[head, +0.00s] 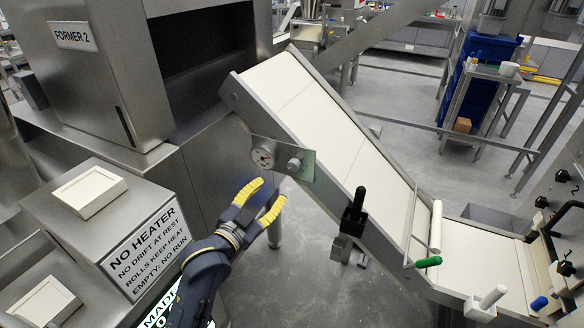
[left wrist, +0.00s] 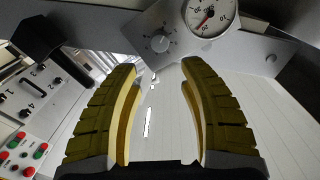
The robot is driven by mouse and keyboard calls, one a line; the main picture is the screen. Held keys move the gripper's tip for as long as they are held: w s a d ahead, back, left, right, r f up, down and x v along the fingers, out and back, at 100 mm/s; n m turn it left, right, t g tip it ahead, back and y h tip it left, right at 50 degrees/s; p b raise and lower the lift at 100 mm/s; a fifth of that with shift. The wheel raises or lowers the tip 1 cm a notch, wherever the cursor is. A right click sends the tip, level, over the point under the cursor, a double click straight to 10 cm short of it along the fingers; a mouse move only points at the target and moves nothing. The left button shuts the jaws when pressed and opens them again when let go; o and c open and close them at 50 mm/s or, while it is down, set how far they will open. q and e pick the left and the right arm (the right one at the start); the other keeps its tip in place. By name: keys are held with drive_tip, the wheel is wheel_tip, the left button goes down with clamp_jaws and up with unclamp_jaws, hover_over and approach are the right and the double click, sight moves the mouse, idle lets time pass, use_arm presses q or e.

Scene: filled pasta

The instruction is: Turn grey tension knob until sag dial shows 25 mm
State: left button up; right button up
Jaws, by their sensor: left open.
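The grey tension knob (head: 294,164) sits on a small metal plate on the side of the sloping conveyor. It also shows in the left wrist view (left wrist: 160,43), just beyond my fingertips. The round white sag dial (head: 263,157) is beside it on the same plate, to its left. In the left wrist view the dial (left wrist: 208,14) is cut by the top edge, and its red needle is visible but the reading is too small to tell. My left gripper (head: 264,200) is open and empty, below the plate and apart from the knob. My right gripper is not in view.
The white conveyor belt (head: 318,110) slopes down to the right from the steel Former 2 machine (head: 75,65). A "no heater" sign (head: 145,250) is at lower left.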

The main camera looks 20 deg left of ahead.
sight(292, 167)
use_arm(q)
drive_tip(key=x, duration=1.2)
drive_tip(key=shift+w+d, duration=0.1)
drive_tip(key=shift+w, duration=0.3)
drive_tip(key=shift+c, duration=0.2)
clamp_jaws()
